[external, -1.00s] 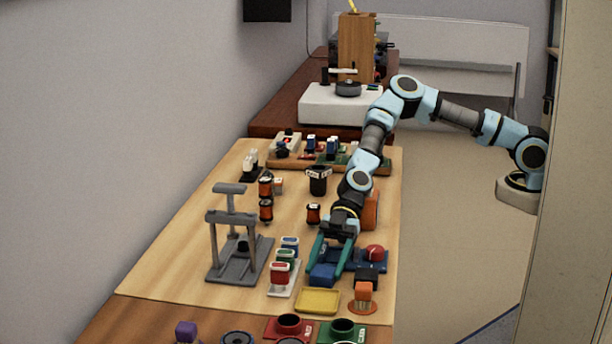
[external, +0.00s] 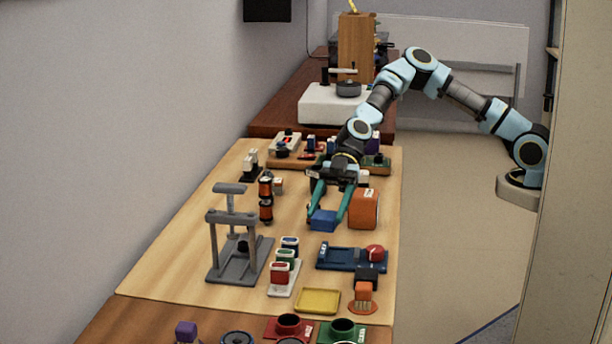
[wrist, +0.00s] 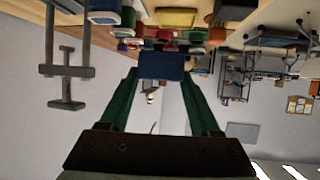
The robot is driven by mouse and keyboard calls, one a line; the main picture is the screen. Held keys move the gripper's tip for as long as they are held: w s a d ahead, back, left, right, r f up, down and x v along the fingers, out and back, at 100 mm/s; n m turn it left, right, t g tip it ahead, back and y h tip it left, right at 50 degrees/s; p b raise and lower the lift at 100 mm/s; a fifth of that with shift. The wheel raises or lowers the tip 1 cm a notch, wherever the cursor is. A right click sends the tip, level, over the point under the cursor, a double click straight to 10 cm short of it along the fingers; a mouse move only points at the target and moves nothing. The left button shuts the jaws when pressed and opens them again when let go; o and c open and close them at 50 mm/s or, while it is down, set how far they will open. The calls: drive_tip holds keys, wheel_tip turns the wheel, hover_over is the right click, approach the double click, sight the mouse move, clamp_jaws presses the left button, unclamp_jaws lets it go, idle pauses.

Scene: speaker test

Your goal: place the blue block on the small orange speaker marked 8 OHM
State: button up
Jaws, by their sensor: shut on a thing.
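The blue block (external: 323,221) is between the fingertips of my gripper (external: 328,213), which is shut on it. The block also shows in the wrist view (wrist: 161,66), between the green fingers. Two small orange-and-black cylinders, an upper one (external: 265,188) and a lower one (external: 266,210), stand left of my gripper. A larger orange box (external: 363,209) sits just right of the fingers. I cannot read an 8 OHM mark on any of them. What lies directly behind the block and fingers is hidden.
A grey press-like stand (external: 238,262) is at the left. A blue fixture with a red knob (external: 352,258), a yellow tray (external: 318,301) and a rack of coloured blocks (external: 285,271) are nearer the camera. Some wood between stand and blue fixture is clear.

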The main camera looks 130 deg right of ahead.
sight(366, 190)
drive_tip(key=d+f+p+v, duration=0.1)
drive_tip(key=p+v, duration=0.4)
drive_tip(key=v, duration=1)
drive_tip(key=shift+s+f+n, duration=0.3)
drive_tip(key=shift+f, duration=0.1)
drive_tip(key=s+d+r+y+p, duration=0.1)
drive_tip(key=s+d+r+p, duration=0.2)
drive_tip(key=s, duration=0.6)
drive_tip(key=shift+s+r+n+g+p, duration=0.15)
drive_tip(key=shift+r+n+g+p, duration=0.15)
drive_tip(key=shift+n+g, duration=0.1)
wheel_tip(366, 190, down, 10)
drive_tip(key=shift+s+d+r+p, duration=0.1)
drive_tip(key=shift+s+d+p, duration=0.1)
drive_tip(key=shift+p, duration=0.7)
drive_tip(key=o, duration=1.5)
drive_tip(key=shift+c, duration=0.2)
